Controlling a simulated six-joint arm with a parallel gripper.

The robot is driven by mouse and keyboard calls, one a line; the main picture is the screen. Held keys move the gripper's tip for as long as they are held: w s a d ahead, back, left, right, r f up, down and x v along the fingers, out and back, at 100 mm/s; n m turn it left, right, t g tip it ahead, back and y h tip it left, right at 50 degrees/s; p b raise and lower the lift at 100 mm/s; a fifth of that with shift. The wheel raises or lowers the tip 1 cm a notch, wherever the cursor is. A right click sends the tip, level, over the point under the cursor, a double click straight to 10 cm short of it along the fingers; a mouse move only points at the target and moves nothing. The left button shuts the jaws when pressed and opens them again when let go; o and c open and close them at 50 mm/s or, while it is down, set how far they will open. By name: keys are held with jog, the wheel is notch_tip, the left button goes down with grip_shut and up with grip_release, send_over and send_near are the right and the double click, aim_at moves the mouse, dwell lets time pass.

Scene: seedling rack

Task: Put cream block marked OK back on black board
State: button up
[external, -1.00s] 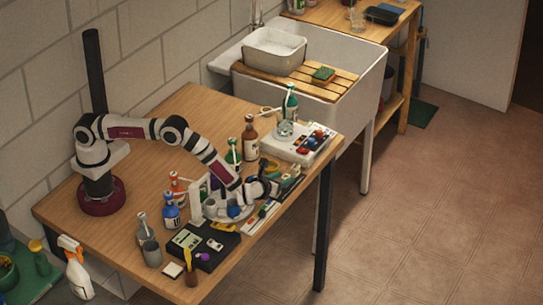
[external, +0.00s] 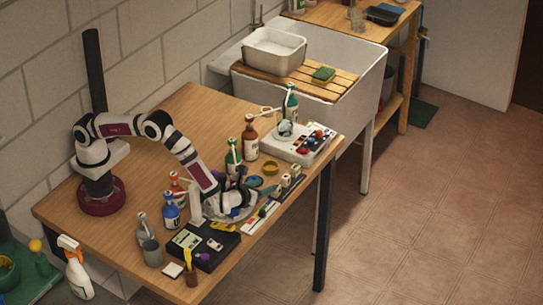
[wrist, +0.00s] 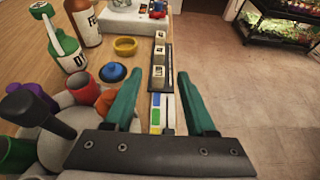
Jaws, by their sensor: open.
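A long narrow black board (wrist: 170,78) lies along the table's front edge, and it also shows in the external view (external: 283,190). Small cream blocks with dark marks stand on it, one of them nearest me (wrist: 158,71). The marks are too small to read, so I cannot tell which block says OK. My gripper (wrist: 159,75) is open, its two teal fingers apart on either side of the board's near end in the picture. Nothing is held between them. In the external view my gripper (external: 256,184) is low over the table, partly hidden by clutter.
A colour-patch strip (wrist: 155,115) lies in front of the board. A wider black panel (external: 214,244) and a pale square (external: 173,271) are near the front-left corner.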

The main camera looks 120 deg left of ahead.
jog(key=s+d+r+n+g+h, duration=0.2)
jog(key=s+d+r+n+h, duration=0.45)
jog(key=s+r, duration=0.95)
jog(key=s+d+f+n+t+h, duration=0.1)
jog(key=s+d+n+h, duration=0.4)
jog(key=s+d, duration=1)
jog(key=s+n, duration=0.1)
jog(key=s, duration=0.2)
jog(key=shift+s+d+t, duration=0.25)
jog(key=shift+s+t, duration=0.1)
jog(key=shift+t, duration=0.05)
